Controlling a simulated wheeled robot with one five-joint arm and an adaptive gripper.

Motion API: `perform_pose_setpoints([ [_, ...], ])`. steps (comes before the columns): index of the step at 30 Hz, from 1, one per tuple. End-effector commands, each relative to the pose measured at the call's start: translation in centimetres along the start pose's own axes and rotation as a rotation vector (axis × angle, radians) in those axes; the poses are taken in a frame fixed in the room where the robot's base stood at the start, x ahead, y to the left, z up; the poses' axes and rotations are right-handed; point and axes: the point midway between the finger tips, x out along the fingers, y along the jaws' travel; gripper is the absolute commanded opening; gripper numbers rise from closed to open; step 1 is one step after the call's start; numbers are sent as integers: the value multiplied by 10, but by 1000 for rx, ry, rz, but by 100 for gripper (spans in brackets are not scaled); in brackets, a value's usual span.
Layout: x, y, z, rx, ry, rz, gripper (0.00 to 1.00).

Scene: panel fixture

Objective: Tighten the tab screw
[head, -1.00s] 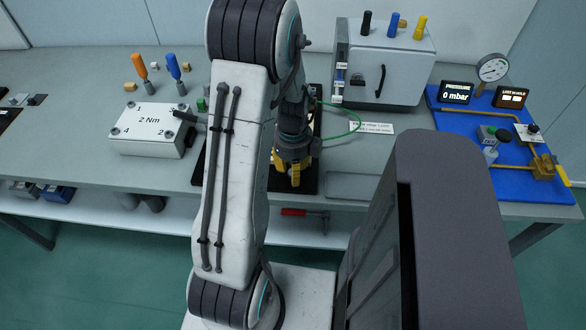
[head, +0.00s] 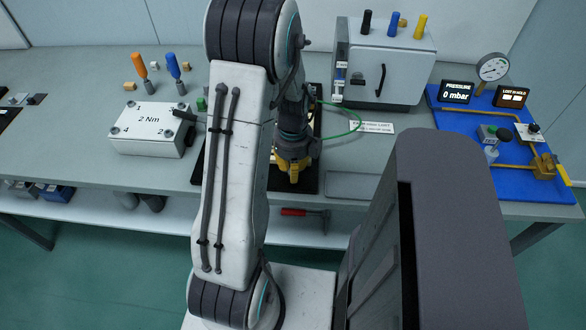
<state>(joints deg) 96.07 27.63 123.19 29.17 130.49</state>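My gripper (head: 293,172) points down over a dark base plate (head: 304,184) in the middle of the bench, behind my arm. Its yellow fingers are small and partly hidden, so I cannot tell whether they are open or shut or touch anything. I cannot make out the tab screw; my arm and gripper cover much of the plate. A green wire (head: 358,122) loops out to the right of the plate.
A white box (head: 150,141) marked "2 Nm" stands left, with orange (head: 140,66) and blue (head: 174,67) handled tools behind it. A grey cabinet (head: 398,72) stands behind right. A blue board (head: 467,124) with a gauge (head: 492,67) is far right.

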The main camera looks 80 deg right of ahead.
Motion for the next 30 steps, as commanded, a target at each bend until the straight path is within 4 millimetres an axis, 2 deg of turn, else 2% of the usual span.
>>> perform_pose_setpoints([
  [18,2,0,0,455,0,0,0],
  [30,2,0,0,600,1,1,0],
])
